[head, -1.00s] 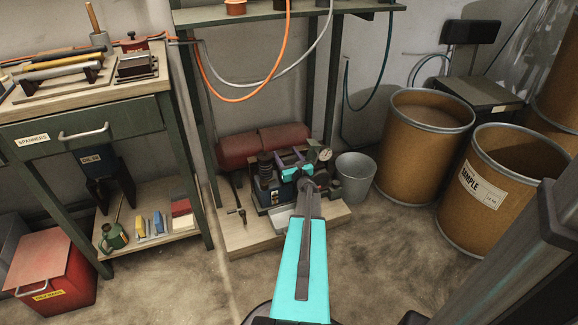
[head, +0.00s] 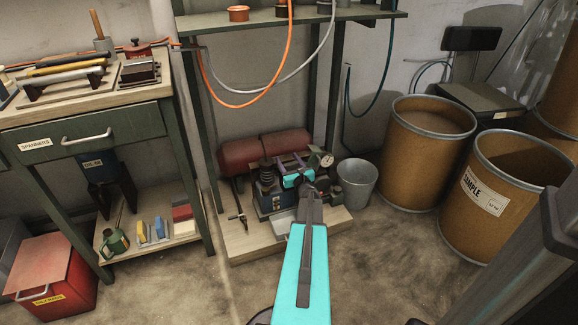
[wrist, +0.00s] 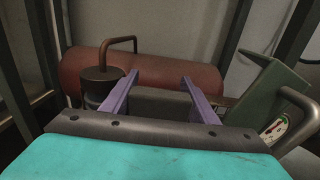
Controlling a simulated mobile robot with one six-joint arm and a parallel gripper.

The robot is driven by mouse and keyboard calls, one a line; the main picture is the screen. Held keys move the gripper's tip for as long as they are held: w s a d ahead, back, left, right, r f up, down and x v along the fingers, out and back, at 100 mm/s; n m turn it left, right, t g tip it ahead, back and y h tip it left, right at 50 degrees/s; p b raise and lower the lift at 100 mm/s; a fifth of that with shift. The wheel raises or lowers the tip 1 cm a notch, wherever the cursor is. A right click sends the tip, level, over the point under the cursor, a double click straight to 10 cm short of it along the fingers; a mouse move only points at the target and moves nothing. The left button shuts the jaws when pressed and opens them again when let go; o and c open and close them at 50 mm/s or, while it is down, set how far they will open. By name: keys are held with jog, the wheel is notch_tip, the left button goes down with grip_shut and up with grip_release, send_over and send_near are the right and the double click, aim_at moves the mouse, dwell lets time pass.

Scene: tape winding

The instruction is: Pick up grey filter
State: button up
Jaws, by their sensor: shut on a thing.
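The grey filter (wrist: 160,104) is a dark grey block between the two purple fingers of my gripper (wrist: 158,82) in the wrist view. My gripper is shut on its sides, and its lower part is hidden. In the head view my gripper (head: 293,162) is over the compressor (head: 270,196), and the filter is too small to tell there. I cannot tell whether the filter is clear of the compressor.
A finned black cylinder (wrist: 103,76) stands left of the fingers, in front of the red tank (wrist: 165,68). A green bracket (wrist: 262,88) and a gauge (wrist: 274,130) are at the right. A metal bucket (head: 356,184) stands right of the compressor.

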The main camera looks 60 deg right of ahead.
notch_tip(320, 180, up, 10)
jog(key=p, duration=0.3)
dwell(0.3)
